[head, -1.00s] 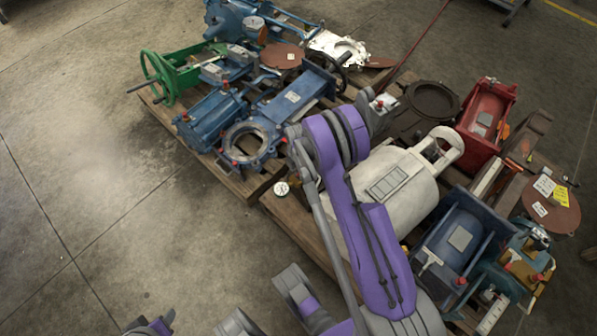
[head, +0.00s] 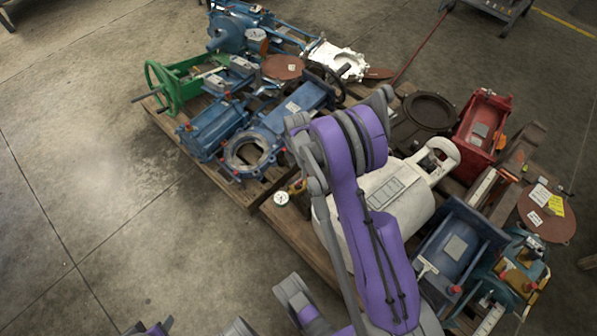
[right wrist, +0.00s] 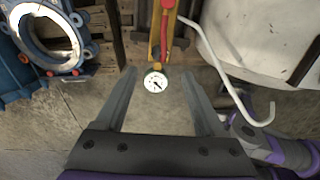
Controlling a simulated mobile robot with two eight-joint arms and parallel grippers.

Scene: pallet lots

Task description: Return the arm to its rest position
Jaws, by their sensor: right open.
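My right gripper (right wrist: 157,76) is open and empty in the right wrist view, its two grey fingers spread apart. A small round white gauge (right wrist: 155,82) shows between the fingertips, with a gap on each side. It sits at the end of a yellow fitting (right wrist: 155,45) with a red handle. In the head view the gauge (head: 281,198) lies at the near edge of the pallets. My purple and grey right arm (head: 365,225) reaches up from the bottom and bends over the pallets. The right fingers cannot be made out there. My left gripper is not in view.
Pallets (head: 300,243) carry blue valve bodies (head: 215,128), a green handwheel frame (head: 160,88), a white tank (head: 400,205), a red housing (head: 482,125) and a rusty tagged disc (head: 547,215). Bare concrete floor (head: 90,190) is free at the left.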

